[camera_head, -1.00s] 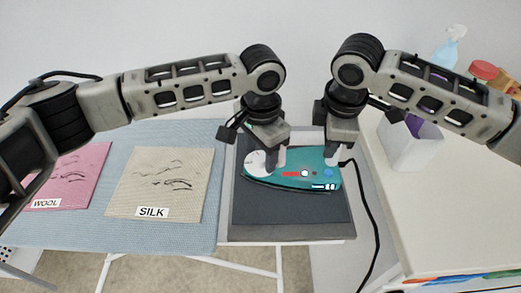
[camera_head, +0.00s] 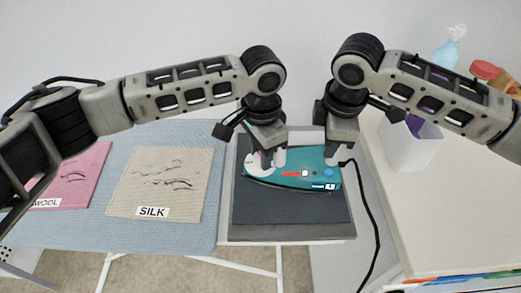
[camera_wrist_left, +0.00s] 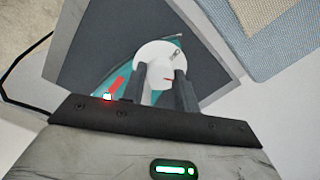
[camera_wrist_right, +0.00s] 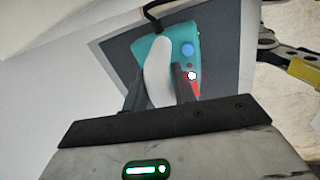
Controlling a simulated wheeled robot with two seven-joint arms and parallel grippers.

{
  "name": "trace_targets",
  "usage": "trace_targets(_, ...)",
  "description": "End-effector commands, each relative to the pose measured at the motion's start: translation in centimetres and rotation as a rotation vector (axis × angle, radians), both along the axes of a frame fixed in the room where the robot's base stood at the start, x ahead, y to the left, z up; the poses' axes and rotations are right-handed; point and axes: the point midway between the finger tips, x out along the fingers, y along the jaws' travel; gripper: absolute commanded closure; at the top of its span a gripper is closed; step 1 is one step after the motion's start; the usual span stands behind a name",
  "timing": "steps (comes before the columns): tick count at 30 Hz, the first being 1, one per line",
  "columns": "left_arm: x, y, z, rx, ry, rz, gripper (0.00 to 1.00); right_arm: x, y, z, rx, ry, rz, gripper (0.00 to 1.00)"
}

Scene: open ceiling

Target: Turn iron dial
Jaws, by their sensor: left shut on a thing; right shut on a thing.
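The teal iron (camera_head: 300,178) lies on a dark grey rest pad (camera_head: 290,213), its tip to the left and its cord end to the right. The round white dial (camera_head: 257,168) is near the left end. The handle is mostly hidden in the head view.
A blue ironing board (camera_head: 215,215) to the left bears a beige SILK cloth (camera_head: 135,200) and a pink WOOL cloth (camera_head: 85,170). A black cord (camera_head: 372,215) runs down the pad's right side. A white counter (camera_head: 450,210) with a white bin (camera_head: 410,150) stands at right.

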Motion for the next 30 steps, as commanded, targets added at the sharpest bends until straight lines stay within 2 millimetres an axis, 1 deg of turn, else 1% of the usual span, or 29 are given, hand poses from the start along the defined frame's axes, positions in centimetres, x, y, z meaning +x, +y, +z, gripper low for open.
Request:
trace_targets(1, 0.01, -0.04, 0.0, 0.0, 0.0, -0.033, 0.93, 0.08, -0.3, -0.26, -0.01, -0.001, -0.004, 1.0)
trace_targets(24, 0.01, -0.07, 0.07, 0.01, -0.003, -0.744, 0.93, 0.08, -0.32, -0.27, -0.01, -0.001, -0.004, 1.0)
trace_targets(30, 0.01, -0.04, 0.06, 0.015, -0.004, -0.901, 0.93, 0.08, -0.32, -0.28, -0.01, -0.001, -0.004, 1.0)
